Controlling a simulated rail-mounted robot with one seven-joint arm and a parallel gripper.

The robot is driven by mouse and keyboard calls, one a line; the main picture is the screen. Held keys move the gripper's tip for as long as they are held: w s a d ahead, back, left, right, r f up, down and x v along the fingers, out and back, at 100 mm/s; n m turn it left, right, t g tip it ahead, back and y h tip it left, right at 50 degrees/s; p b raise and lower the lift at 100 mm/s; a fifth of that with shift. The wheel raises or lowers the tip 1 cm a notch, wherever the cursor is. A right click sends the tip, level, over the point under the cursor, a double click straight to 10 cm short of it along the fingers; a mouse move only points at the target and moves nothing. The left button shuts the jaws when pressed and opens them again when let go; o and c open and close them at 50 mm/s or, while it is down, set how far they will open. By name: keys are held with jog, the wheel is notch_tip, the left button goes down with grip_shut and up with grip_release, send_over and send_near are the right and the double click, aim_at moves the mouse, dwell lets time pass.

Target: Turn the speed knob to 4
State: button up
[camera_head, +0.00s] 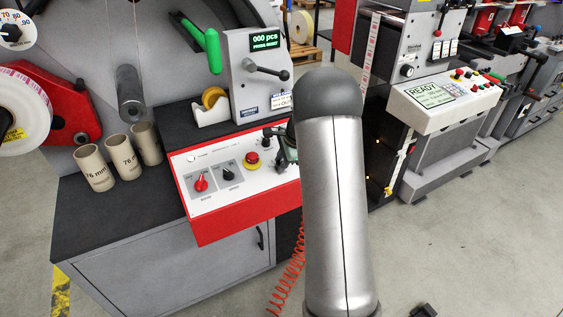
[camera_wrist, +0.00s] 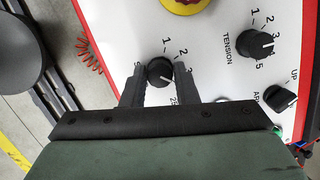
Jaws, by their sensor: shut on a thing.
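A black round knob (camera_wrist: 160,72) on the white panel sits between the fingers of my gripper (camera_wrist: 159,88) in the wrist view. The gripper is shut on its sides. The digits 1, 2 and 3 show around its upper and right side; other marks are partly covered by the fingers. A light pointer mark on the knob faces lower right, near the right finger; its exact setting is hard to read. The knob's name label is hidden, so I cannot confirm it is the speed knob. In the head view my arm covers most of the gripper (camera_head: 286,150).
The tension knob (camera_wrist: 255,43) and another black knob (camera_wrist: 281,97) lie to the right in the wrist view. A yellow and red stop button (camera_head: 252,160) is close by. Cardboard cores (camera_head: 95,168) stand on the bench; a red coiled hose (camera_head: 291,272) hangs below.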

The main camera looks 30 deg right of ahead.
jog(key=shift+m+t, duration=0.3)
jog(key=shift+m, duration=1.4)
jog(key=o, duration=1)
jog(key=shift+r, duration=0.1)
jog(key=v, duration=1.7)
jog(key=shift+s+a+r+b, duration=0.2)
jog(key=shift+b, duration=0.15)
